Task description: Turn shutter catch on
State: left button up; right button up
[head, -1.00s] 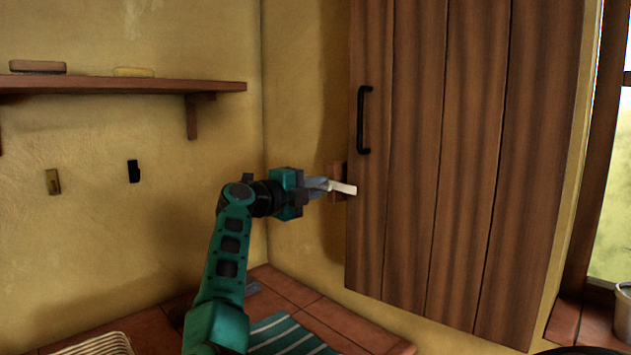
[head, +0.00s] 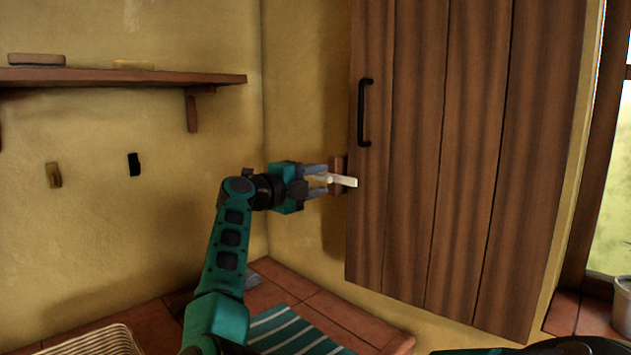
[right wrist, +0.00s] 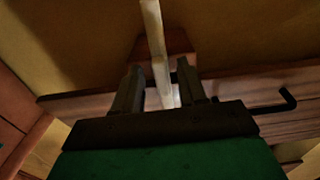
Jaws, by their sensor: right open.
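The shutter catch (head: 343,181) is a pale cream bar on a small brown wooden block (head: 338,163) at the left edge of the wooden shutter (head: 430,160). It lies nearly level, its right end over the shutter's edge. My right gripper (head: 320,179) is open at the catch's left end. In the right wrist view the catch (right wrist: 153,35) runs between the two spread fingers of my right gripper (right wrist: 160,85), with gaps visible at the sides. I cannot tell whether a finger touches it. My left gripper is not in view.
The shutter has a black handle (head: 362,112) above the catch. A wooden shelf (head: 130,77) and two small wall pieces are on the left wall. Below are a tiled counter (head: 340,320), a striped cloth (head: 290,332) and a basket (head: 95,341). A pot (head: 622,308) stands at right.

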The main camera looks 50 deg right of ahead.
jog(key=shift+a, duration=0.1)
jog(key=shift+a, duration=0.4)
jog(key=w+a+b, duration=0.1)
jog(key=a+b, duration=0.1)
jog(key=a, duration=1)
jog(key=shift+w, duration=0.2)
jog(key=shift+d, duration=0.1)
